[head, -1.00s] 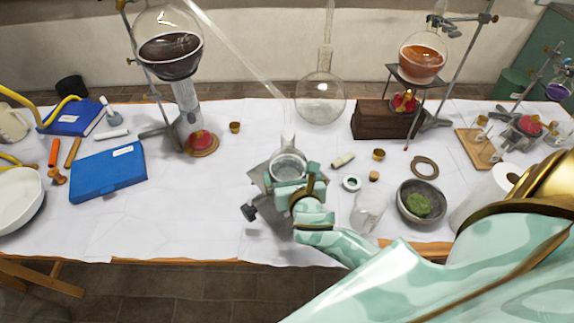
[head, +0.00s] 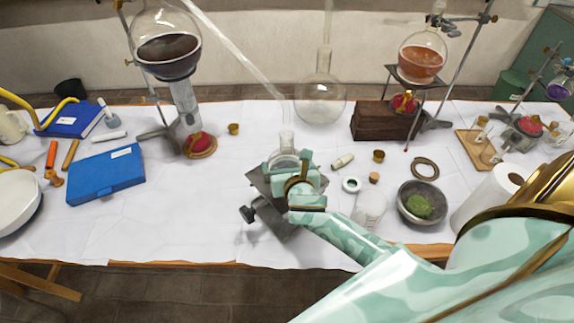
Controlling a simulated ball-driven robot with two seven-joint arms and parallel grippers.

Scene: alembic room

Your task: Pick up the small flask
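The small flask (head: 286,146) is clear glass with a narrow upright neck. It stands at the lab jack (head: 262,186), under the lower end of the slanting glass tube. My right gripper (head: 286,163) comes in from the lower right and is at the flask's round body, with finger parts showing on both sides of it. The gripper hides the lower part of the flask. I cannot tell whether the fingers press on the glass. My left gripper is not in view.
A large clear flask (head: 320,100) stands behind. The slanting glass tube (head: 235,48) ends close above the small flask's neck. A clear beaker (head: 369,210) and a mortar (head: 421,203) stand to the right.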

